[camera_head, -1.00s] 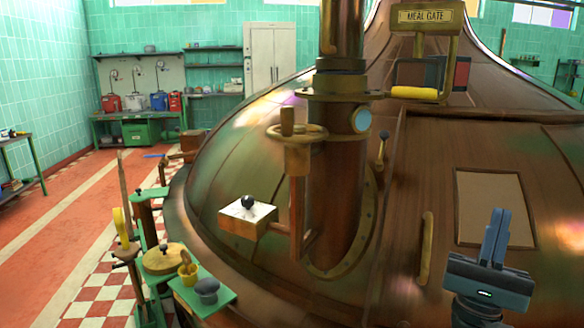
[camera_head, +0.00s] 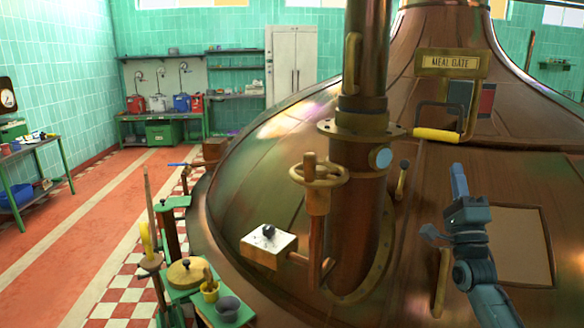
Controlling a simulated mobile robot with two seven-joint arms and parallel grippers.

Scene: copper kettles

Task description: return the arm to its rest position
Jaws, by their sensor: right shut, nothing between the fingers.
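My right gripper (camera_head: 459,180) is in front of the copper kettle (camera_head: 290,165), right of the centre of the view. Its fingers are shut together, point up and hold nothing. Its arm comes in from the lower right and covers part of a beige panel (camera_head: 520,250) on the kettle. The fingertips show below the yellow-gripped handle (camera_head: 437,135) under the MEAL GATE sign (camera_head: 447,62); I cannot tell how far apart they are in depth. My left gripper is not in view.
A copper pipe (camera_head: 353,225) with a brass handwheel (camera_head: 318,174) and a white-topped box with a black knob (camera_head: 268,246) stand left of the gripper. A green stand (camera_head: 178,202) holds pots at lower left. The red floor (camera_head: 90,220) beyond is clear.

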